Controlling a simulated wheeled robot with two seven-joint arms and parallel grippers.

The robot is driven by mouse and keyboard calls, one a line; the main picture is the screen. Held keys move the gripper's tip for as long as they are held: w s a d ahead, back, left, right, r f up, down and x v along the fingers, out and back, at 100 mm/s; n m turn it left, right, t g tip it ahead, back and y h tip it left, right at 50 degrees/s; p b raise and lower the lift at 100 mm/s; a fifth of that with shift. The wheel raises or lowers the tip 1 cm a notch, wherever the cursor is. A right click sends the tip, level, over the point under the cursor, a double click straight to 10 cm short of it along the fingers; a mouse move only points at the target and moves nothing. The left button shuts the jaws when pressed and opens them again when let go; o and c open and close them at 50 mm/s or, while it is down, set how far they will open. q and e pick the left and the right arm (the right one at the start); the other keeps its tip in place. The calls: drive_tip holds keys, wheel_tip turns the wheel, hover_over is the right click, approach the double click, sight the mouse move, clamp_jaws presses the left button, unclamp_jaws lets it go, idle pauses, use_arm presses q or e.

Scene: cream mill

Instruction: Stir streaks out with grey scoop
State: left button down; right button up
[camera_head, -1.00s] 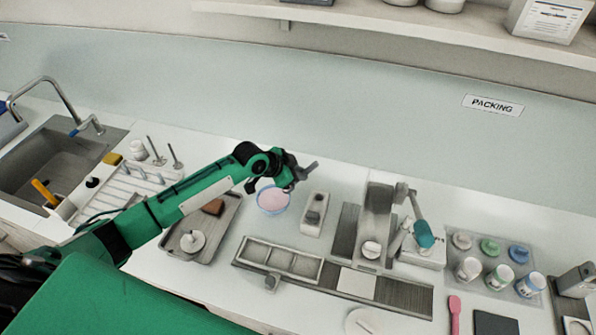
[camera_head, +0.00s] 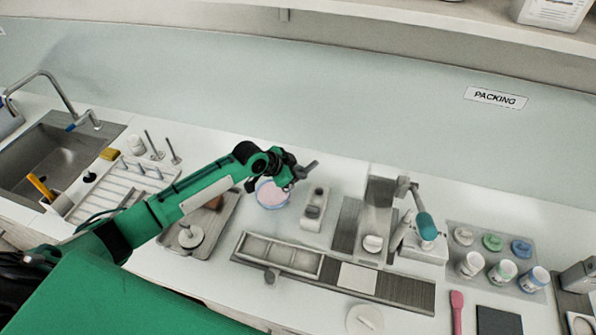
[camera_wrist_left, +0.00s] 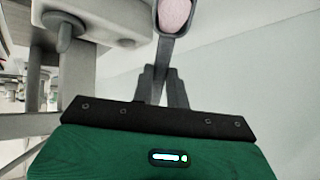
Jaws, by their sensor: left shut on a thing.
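A bowl (camera_head: 271,194) with a blue rim and pink cream stands on the counter, just left of and below my left gripper (camera_head: 293,172) in the head view. My left gripper is shut on the grey scoop (camera_head: 307,169), whose end sticks out to the right above the bowl. In the left wrist view the scoop's grey shaft (camera_wrist_left: 166,52) runs up from between the fingers (camera_wrist_left: 163,80). Pink shows within its rounded end at the top edge. I cannot tell whether the scoop touches the cream. Streaks are too small to make out. My right gripper is out of view.
A grey tray (camera_head: 229,222) lies left of the bowl. A grey-white block (camera_head: 314,211) stands close on its right, with a mill-like machine (camera_head: 378,208) further right. A long tray (camera_head: 295,259) lies in front. Several jars stand far right; the sink is far left.

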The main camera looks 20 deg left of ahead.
use_arm(q)
drive_tip(key=shift+w+d, duration=0.2)
drive_tip(key=shift+d, duration=0.1)
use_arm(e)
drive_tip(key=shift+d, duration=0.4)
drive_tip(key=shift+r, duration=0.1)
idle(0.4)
